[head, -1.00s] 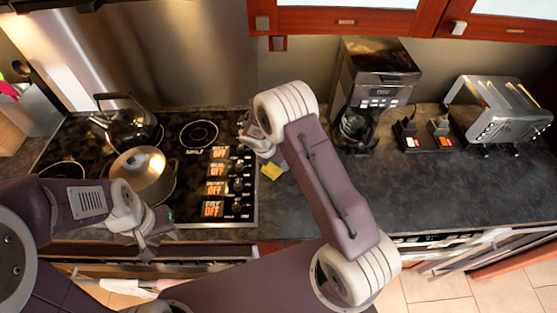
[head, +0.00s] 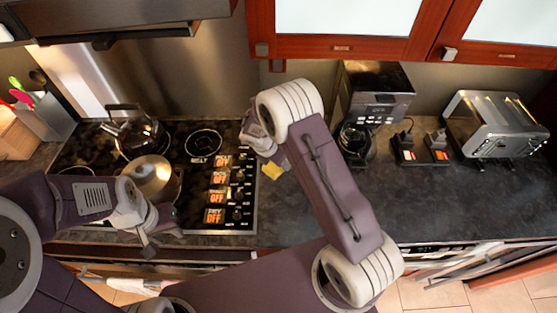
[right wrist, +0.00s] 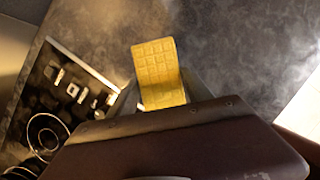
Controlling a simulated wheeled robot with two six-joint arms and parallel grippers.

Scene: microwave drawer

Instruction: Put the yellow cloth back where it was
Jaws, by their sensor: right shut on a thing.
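The yellow cloth (head: 272,171) shows as a small patch just right of the hob, partly hidden by my right forearm. In the right wrist view the cloth (right wrist: 159,70) is a quilted yellow rectangle. It sticks out from between the fingers of my right gripper (right wrist: 161,92), which is shut on it above the dark counter. I cannot tell whether the cloth touches the counter. My left gripper (head: 148,238) is in front of the hob near the counter's front edge, away from the cloth. Its fingers are too small and angled to show whether it is open.
A kettle (head: 133,130) and a lidded pot (head: 151,178) stand on the hob (head: 237,217) at left. A coffee maker (head: 377,90), a small black device (head: 418,150) and a toaster (head: 493,122) stand right of it. The counter (head: 440,200) in front of these is clear. Red-framed cabinets (head: 342,47) hang above.

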